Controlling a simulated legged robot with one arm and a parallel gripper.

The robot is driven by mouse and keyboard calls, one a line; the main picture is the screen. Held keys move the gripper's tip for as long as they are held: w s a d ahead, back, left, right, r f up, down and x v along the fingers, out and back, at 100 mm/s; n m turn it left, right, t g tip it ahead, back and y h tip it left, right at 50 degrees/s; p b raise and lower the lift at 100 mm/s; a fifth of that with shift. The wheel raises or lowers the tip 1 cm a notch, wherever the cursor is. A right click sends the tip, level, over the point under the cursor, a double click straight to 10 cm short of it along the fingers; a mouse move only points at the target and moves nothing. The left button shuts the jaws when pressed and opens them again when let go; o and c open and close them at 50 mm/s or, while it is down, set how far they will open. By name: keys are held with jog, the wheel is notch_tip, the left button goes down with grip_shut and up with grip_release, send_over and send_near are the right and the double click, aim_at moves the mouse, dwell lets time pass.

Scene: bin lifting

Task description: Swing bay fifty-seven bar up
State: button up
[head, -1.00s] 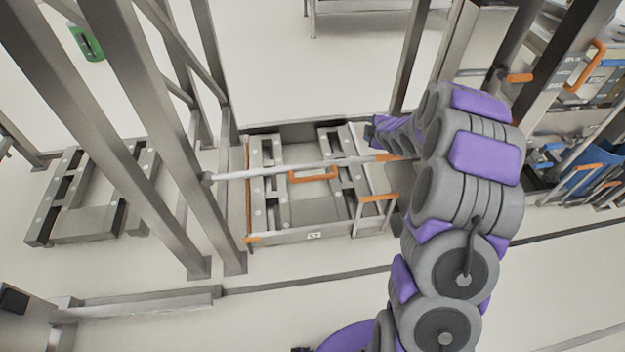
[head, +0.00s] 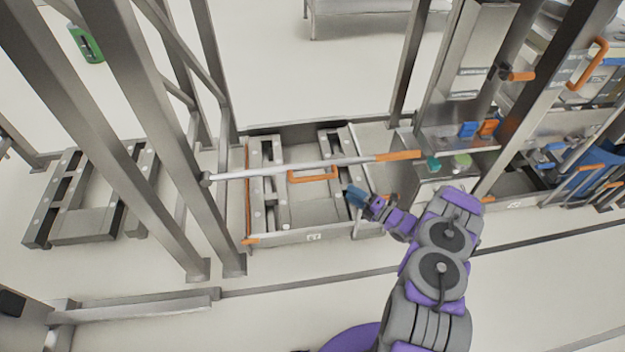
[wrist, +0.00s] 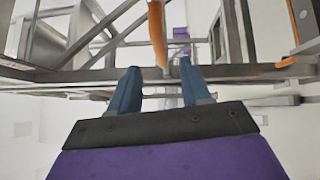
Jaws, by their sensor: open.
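The bar (head: 300,169) is a grey rod with an orange end grip (head: 398,156). It lies nearly level across the front of the bay, from a pivot on the left post to the right. My gripper (head: 352,194) is below and left of the orange grip, apart from it in the head view. In the wrist view my blue fingers (wrist: 155,88) are spread and empty. An orange bar-like part (wrist: 156,35) shows beyond and above them, and I cannot tell for sure that it is the bar's grip. The bay number cannot be read.
Behind the bar is a low metal frame with an orange handle (head: 313,178). Steel posts (head: 160,130) stand to the left. On the right a shelf unit (head: 465,140) holds small items. The floor in front (head: 300,300) is clear.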

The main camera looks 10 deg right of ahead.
aim_at(312, 179)
jog(key=shift+n+y, duration=0.5)
jog(key=shift+y, duration=0.2)
jog(key=b+x, duration=0.1)
jog(key=x, duration=0.3)
jog(key=s+a+f+b+x, duration=0.1)
jog(key=b+x, duration=0.1)
jog(key=x, duration=0.3)
jog(key=s+a+b+x, duration=0.1)
jog(key=x, duration=0.4)
jog(key=shift+a+f, duration=0.2)
jog(key=shift+f, duration=0.05)
jog(key=shift+w+a+r+b, duration=0.15)
jog(key=shift+w+a+b, duration=0.15)
jog(key=shift+w+a, duration=0.15)
jog(key=shift+c, duration=0.3)
grip_shut()
